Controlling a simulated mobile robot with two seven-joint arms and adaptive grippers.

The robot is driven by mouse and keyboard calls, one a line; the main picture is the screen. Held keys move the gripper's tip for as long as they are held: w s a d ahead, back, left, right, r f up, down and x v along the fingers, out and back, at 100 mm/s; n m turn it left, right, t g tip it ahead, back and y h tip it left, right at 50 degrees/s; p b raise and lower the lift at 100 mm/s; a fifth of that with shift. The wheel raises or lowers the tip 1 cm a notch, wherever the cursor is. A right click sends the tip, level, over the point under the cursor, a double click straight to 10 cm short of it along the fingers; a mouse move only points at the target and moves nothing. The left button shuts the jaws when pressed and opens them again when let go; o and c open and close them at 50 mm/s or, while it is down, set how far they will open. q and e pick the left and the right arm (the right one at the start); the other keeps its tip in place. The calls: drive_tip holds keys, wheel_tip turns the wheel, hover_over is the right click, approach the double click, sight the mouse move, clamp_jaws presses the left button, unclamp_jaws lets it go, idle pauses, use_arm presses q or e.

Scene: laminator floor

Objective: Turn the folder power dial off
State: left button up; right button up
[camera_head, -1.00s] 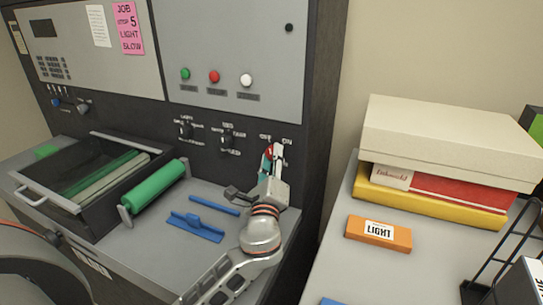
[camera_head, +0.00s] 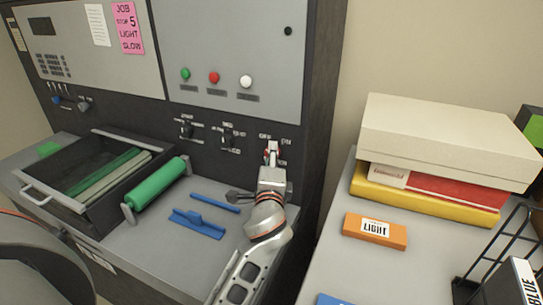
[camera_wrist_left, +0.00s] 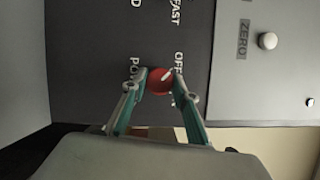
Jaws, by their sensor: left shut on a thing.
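The folder power dial (camera_wrist_left: 160,81) is a red knob on the dark panel. In the left wrist view its white mark slants up and right toward the OFF label (camera_wrist_left: 178,62). The ON label (camera_head: 286,141) shows right of OFF in the head view; in the wrist view a finger hides that side. My left gripper (camera_wrist_left: 160,84) is shut on the dial, one finger on each side. In the head view the gripper (camera_head: 272,150) covers most of the dial. My right gripper is not in view.
Two black switches (camera_head: 226,138) sit left of the dial. Green, red and white buttons (camera_head: 246,81) are above. A green roller (camera_head: 160,190) and blue tools (camera_head: 197,224) lie on the machine's shelf. A side table with boxes (camera_head: 450,140) stands at right.

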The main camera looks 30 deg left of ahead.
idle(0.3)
use_arm(q)
drive_tip(key=o, duration=1.1)
drive_tip(key=v, duration=0.7)
drive_tip(key=shift+s, duration=0.25)
